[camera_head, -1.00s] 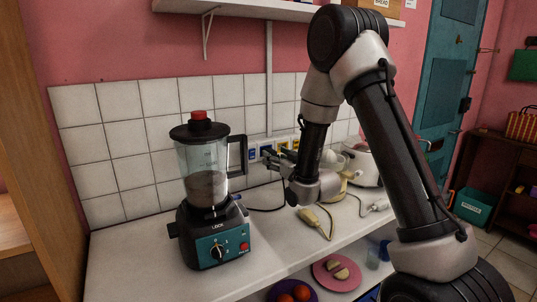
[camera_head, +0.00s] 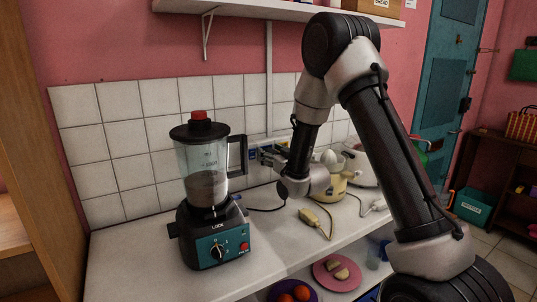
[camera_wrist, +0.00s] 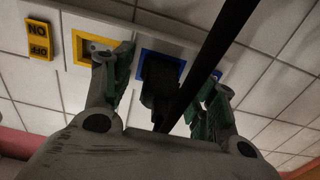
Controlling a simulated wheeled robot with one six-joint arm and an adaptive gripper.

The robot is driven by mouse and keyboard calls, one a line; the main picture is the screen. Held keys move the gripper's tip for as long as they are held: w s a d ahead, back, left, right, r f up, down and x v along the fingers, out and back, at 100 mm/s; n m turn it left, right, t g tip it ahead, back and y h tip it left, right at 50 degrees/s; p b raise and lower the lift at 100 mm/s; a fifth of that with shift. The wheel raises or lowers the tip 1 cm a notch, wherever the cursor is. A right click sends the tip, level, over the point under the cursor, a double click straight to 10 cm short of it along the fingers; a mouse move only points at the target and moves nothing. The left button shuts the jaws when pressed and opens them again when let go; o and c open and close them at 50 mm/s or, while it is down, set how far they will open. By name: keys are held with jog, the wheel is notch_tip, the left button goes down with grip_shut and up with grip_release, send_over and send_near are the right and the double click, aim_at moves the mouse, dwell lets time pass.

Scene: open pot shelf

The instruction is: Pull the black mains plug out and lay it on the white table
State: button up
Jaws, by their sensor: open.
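The black mains plug (camera_wrist: 158,78) sits in the blue-framed socket (camera_wrist: 147,53) on the tiled wall in the wrist view. A black cable (camera_wrist: 215,45) crosses the view diagonally in front of it. My gripper (camera_wrist: 168,72) is open, with one finger on each side of the plug; I cannot tell whether either touches it. In the head view my gripper (camera_head: 271,153) is at the wall sockets and hides the plug. The white table (camera_head: 125,265) lies below, with bare surface at its front left.
A blender (camera_head: 208,190) stands left of my gripper. A yellow-framed socket (camera_wrist: 84,50) and a yellow ON/OFF label (camera_wrist: 38,40) are beside the blue socket.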

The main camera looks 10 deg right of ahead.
dwell(0.4)
grip_shut()
jog(key=v, duration=0.6)
dwell(1.1)
dwell(0.4)
